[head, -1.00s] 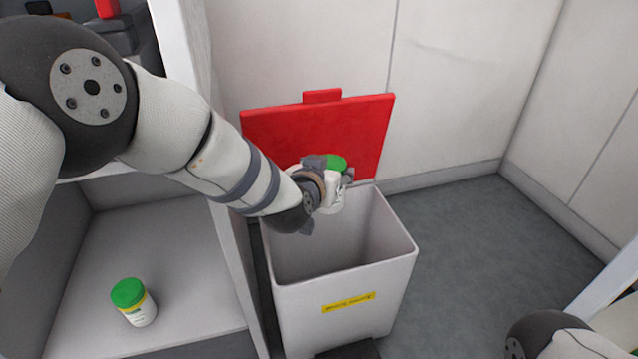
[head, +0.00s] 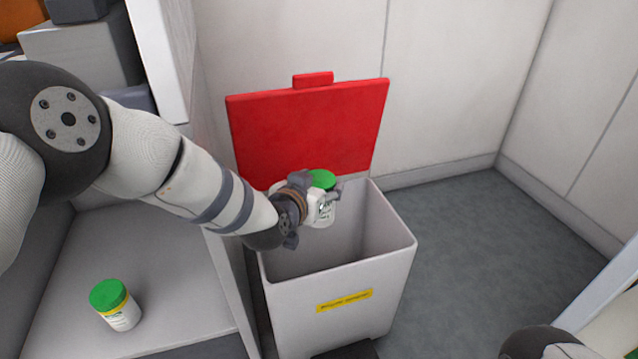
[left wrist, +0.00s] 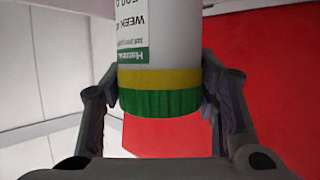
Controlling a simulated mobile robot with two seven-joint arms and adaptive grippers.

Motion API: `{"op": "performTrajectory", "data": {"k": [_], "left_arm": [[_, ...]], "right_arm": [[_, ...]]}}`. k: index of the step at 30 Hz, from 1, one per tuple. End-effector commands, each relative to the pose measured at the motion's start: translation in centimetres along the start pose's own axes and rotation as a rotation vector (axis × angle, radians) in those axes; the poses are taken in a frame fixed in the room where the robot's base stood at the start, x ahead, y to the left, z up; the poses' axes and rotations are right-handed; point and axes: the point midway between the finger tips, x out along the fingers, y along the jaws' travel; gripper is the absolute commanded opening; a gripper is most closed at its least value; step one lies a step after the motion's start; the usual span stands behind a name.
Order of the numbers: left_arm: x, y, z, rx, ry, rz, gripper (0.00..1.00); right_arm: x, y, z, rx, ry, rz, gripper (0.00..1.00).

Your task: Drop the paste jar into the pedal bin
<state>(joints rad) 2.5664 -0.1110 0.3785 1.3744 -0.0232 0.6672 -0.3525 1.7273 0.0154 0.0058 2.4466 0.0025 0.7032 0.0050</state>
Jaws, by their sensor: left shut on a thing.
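A white paste jar with a green lid (head: 321,180) is held in my left gripper (head: 318,198). In the left wrist view the jar (left wrist: 160,40) sits between both fingers, its yellow band and green lid near the fingertips (left wrist: 160,95). In the head view the jar is over the opening of the pedal bin (head: 393,262), near its back rim. The bin is a light grey box with a yellow label, and its red lid (head: 310,125) stands open behind. My right gripper is out of view; only part of my right arm shows at the lower right.
A second jar with a green lid (head: 117,305) stands on the grey shelf (head: 165,285) at the left, beside the bin. Grey boxes (head: 85,52) sit on an upper shelf. Walls close in behind the bin; the floor (head: 465,230) to its right is clear.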

Motion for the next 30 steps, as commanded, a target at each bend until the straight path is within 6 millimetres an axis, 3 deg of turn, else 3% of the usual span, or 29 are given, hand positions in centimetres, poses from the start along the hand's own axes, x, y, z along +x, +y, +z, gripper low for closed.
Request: {"op": "performTrajectory", "data": {"k": [1, 3, 4, 15, 17, 27, 30], "left_arm": [[0.0, 0.0, -0.3, 0.0, 0.005, -0.001, 0.59], [0.0, 0.0, -0.2, 0.0, 0.004, -0.001, 0.75], [0.0, 0.0, -0.2, 0.0, 0.004, -0.001, 0.78], [-0.6, 0.0, 0.0, 0.0, -0.002, 0.0, 0.78], [-1.5, 0.0, 0.0, 0.0, -0.003, 0.0, 0.78], [-9.7, -0.1, -0.2, -0.001, 0.001, -0.001, 0.78], [-11.2, 0.0, -0.2, -0.001, 0.002, -0.001, 0.78]], "right_arm": [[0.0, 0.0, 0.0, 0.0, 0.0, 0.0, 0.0], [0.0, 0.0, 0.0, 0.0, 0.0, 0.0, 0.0], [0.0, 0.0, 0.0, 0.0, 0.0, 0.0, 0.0], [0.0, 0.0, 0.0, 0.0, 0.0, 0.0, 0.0], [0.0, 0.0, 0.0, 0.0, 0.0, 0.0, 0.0], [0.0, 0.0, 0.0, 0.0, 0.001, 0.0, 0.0], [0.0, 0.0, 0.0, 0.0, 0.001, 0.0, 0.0]]}}
